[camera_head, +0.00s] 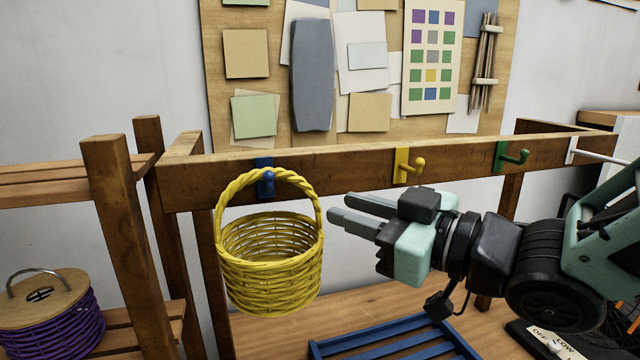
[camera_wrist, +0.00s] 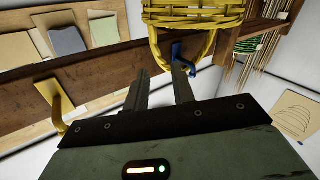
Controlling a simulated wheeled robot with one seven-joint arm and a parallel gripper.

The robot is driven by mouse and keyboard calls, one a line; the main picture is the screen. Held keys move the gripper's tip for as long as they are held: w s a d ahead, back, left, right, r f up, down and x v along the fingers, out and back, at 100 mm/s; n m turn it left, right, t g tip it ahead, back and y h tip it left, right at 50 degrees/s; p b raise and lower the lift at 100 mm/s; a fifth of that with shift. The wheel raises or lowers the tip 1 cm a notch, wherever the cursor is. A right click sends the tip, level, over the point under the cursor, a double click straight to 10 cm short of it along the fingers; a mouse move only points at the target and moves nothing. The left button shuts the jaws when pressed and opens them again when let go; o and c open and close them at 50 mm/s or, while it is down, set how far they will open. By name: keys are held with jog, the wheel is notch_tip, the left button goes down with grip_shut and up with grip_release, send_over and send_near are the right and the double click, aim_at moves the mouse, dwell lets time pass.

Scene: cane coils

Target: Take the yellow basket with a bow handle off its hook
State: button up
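The yellow wicker basket (camera_head: 271,262) with a bow handle hangs upright by its handle from the blue hook (camera_head: 265,177) on the wooden rail. My gripper (camera_head: 352,212) is just right of the basket, its two grey fingers pointing left toward the handle's right side. In the wrist view, the fingers of my gripper (camera_wrist: 158,85) are apart with nothing between them. There the basket (camera_wrist: 195,14) shows at the top, its handle beyond the fingertips, and the blue hook (camera_wrist: 181,58) is near the right finger.
The wooden rail (camera_head: 330,165) runs behind the basket, with an empty yellow hook (camera_head: 409,166) and an empty green hook (camera_head: 512,155) to the right. A purple basket (camera_head: 50,322) stands on a shelf at left. A blue slatted rack (camera_head: 395,342) lies below.

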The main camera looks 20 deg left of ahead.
aim_at(315, 197)
jog(key=shift+p+x, duration=1.05)
jog(key=shift+x, duration=1.9)
grip_shut()
jog(key=shift+r, duration=0.1)
jog(key=shift+r+p, duration=0.65)
jog(key=shift+r, duration=0.9)
jog(key=shift+s+d, duration=0.1)
